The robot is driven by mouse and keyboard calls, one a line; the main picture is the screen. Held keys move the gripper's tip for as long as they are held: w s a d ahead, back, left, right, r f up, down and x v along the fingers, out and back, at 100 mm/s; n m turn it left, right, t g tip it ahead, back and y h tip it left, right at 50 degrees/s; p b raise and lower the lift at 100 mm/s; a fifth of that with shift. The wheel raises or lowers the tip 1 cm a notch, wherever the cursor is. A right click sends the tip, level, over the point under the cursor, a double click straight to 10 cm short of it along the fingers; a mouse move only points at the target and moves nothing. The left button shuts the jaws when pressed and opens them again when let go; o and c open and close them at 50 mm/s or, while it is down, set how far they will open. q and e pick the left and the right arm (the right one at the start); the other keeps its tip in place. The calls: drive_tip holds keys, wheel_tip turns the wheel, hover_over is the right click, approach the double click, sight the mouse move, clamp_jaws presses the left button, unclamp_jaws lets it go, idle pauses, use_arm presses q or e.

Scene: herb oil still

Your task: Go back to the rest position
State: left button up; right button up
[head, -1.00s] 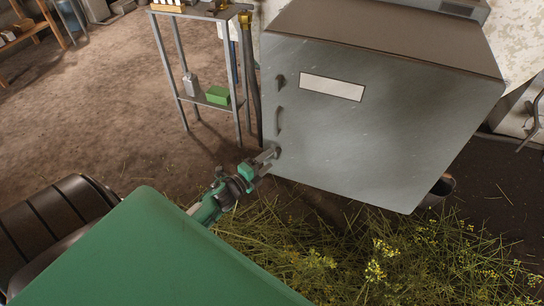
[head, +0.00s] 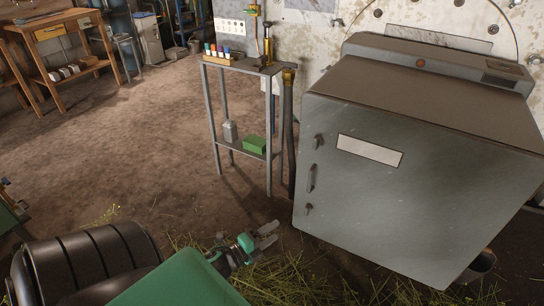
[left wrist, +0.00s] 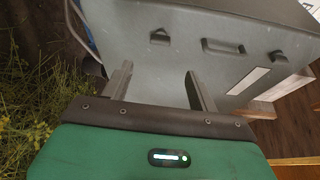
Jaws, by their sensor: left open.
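My left gripper (head: 268,236) is low in the middle of the head view, left of and apart from the grey metal cabinet (head: 390,200). Its jaws are open and empty. In the left wrist view the two fingers of the left gripper (left wrist: 160,85) stand apart, with the cabinet (left wrist: 165,65) and its handle and latches beyond them. The cabinet door is shut in the head view. My right gripper is not in view.
A metal side stand (head: 216,120) with a green box (head: 255,145) on its lower shelf is behind the gripper. Cut herb stalks (head: 300,280) lie on the floor in front of the cabinet. A wooden workbench (head: 60,45) is far left. Open dirt floor lies between.

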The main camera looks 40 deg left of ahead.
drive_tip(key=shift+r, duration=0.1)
